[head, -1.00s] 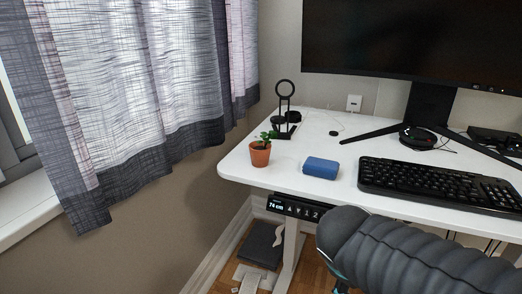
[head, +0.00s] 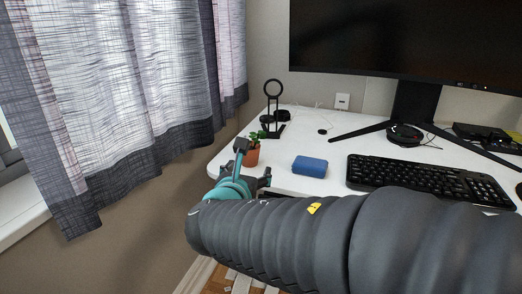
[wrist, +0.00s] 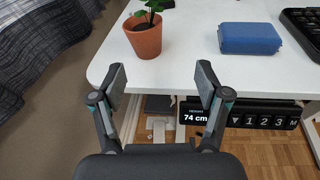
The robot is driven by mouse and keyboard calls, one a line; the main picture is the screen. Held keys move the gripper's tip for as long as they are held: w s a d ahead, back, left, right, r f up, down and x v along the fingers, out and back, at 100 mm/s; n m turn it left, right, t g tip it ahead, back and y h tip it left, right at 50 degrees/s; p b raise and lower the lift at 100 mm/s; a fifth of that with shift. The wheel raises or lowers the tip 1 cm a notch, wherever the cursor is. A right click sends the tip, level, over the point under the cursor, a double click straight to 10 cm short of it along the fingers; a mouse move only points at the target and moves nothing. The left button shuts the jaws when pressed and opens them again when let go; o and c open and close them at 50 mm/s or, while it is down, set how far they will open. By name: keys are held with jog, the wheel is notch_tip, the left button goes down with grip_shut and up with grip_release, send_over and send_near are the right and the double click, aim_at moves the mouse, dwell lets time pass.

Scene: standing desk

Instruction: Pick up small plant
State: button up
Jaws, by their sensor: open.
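The small plant, green leaves in a terracotta pot (head: 252,157), stands upright near the front left corner of the white desk. In the wrist view the pot (wrist: 144,40) is whole, and its leaves are cut by the top edge. My gripper (wrist: 161,76) is open and empty, its two fingers apart just in front of the desk's edge, with the pot beyond them and slightly left of centre. In the head view my gripper (head: 254,166) partly covers the pot.
A blue box (head: 310,166) lies right of the plant, with a black keyboard (head: 428,182) further right. A black ring-topped stand (head: 273,110) is behind the plant. The desk's control panel (wrist: 250,114) is under the front edge. A curtain (head: 120,90) hangs at the left.

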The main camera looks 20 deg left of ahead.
aim_at(249, 153)
jog(key=shift+n+y, duration=0.3)
jog(key=shift+n, duration=0.5)
jog(key=x, duration=0.3)
jog(key=a+x, duration=0.1)
jog(key=x, duration=0.1)
jog(key=r+x, duration=0.1)
jog(key=x, duration=0.2)
jog(key=shift+w+a, duration=0.2)
jog(key=shift+w, duration=0.15)
jog(key=shift+a+p+x, duration=0.1)
jog(key=shift+p+x, duration=0.2)
jog(key=shift+x, duration=1)
jog(key=shift+a+p+x, duration=0.15)
jog(key=shift+p+x, duration=0.15)
jog(key=shift+x, duration=1)
jog(key=shift+r, duration=0.15)
jog(key=c, duration=1.2)
jog(key=shift+c, duration=0.5)
